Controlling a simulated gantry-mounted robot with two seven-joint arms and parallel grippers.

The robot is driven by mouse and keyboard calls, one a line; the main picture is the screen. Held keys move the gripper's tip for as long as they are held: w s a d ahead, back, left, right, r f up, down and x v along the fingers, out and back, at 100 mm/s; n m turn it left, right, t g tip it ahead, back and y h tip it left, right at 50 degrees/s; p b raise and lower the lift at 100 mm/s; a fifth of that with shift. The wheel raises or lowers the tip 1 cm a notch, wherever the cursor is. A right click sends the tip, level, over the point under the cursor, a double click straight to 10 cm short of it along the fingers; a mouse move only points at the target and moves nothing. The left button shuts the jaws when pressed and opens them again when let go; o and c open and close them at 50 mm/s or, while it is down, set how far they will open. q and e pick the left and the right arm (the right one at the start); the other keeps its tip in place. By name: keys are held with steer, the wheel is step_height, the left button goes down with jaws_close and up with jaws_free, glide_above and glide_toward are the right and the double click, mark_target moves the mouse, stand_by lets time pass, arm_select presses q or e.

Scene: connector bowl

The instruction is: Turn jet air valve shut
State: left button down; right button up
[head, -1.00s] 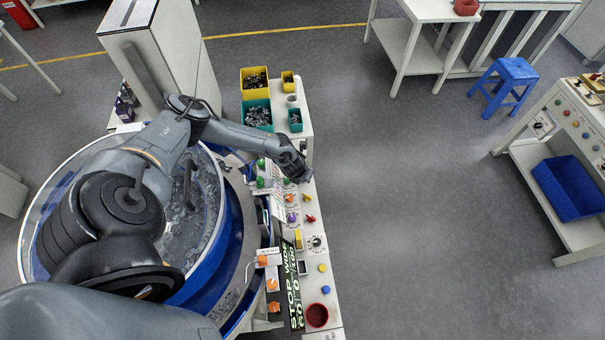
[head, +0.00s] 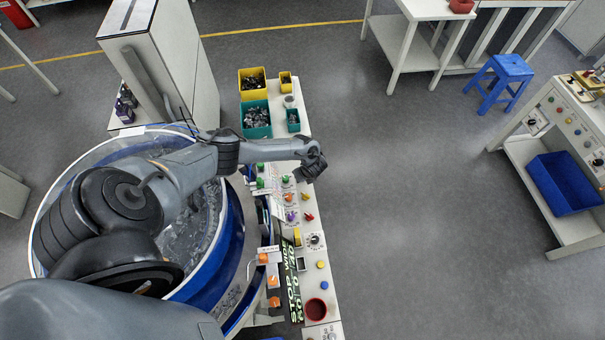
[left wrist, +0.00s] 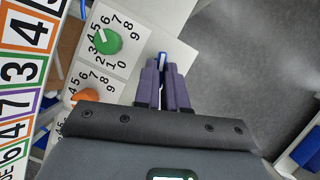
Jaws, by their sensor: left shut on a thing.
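In the left wrist view, the purple fingers of my left gripper (left wrist: 162,72) are shut on a small blue piece with a pale edge (left wrist: 162,57), at the edge of the white panel. Most of this piece is hidden between the fingers; I cannot tell whether it is the jet air valve's handle. A green knob (left wrist: 106,40) on a numbered dial and an orange knob (left wrist: 85,97) are left of the fingers, apart from them. In the head view, my left wrist covers the fingers over the panel's right edge. My right gripper is not in view.
The long white control panel (head: 313,252) carries several coloured knobs. The blue-walled bowl (head: 232,235) stands left of it. Yellow and teal parts bins (head: 256,131) sit at its far end.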

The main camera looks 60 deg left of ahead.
arm_select(q)
steer(key=n, duration=0.1)
steer(key=n+g, duration=0.1)
steer(key=n, duration=0.3)
steer(key=shift+w+g, duration=0.25)
steer(key=shift+g, duration=0.15)
steer(key=shift+h, duration=0.3)
steer(key=c, duration=1.2)
jaws_free()
steer(key=shift+a, duration=0.1)
steer(key=shift+r, duration=0.1)
steer(key=p+v, duration=0.3)
steer(key=v, duration=0.7)
steer(key=shift+r, duration=0.3)
steer(key=shift+w, duration=0.15)
